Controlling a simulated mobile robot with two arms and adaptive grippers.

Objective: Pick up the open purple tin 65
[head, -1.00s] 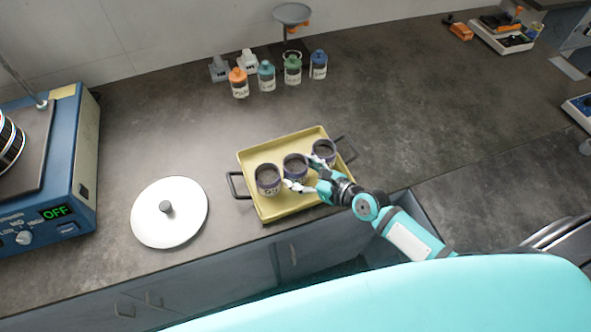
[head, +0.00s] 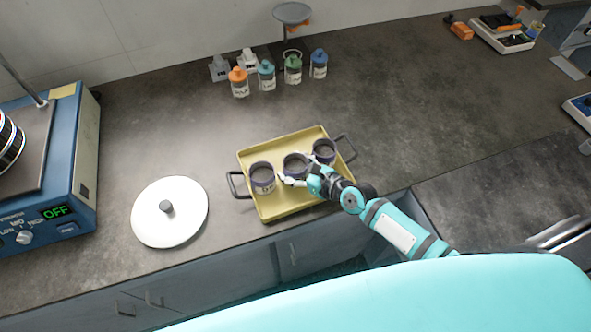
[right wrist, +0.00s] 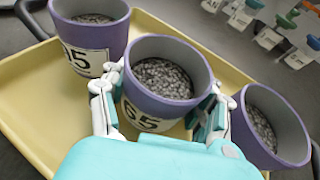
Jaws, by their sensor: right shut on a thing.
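The open purple tin 65 (right wrist: 162,80) is full of grey grains and stands upright between the fingers of my right gripper (right wrist: 160,105). In the head view the tin (head: 296,163) is the middle one of three on a yellow tray (head: 290,206). My right gripper (head: 298,170) is shut on its sides, one finger on either side. I cannot see a gap under the tin. A second purple tin (right wrist: 90,38), its label partly showing, stands at the left, and a third (right wrist: 270,125) at the right, close to the finger. My left gripper is not in view.
A white round lid (head: 180,220) lies left of the tray. A blue shaker (head: 85,165) reading OFF stands at the far left. Several capped jars (head: 266,78) stand behind the tray. The worktop right of the tray is clear.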

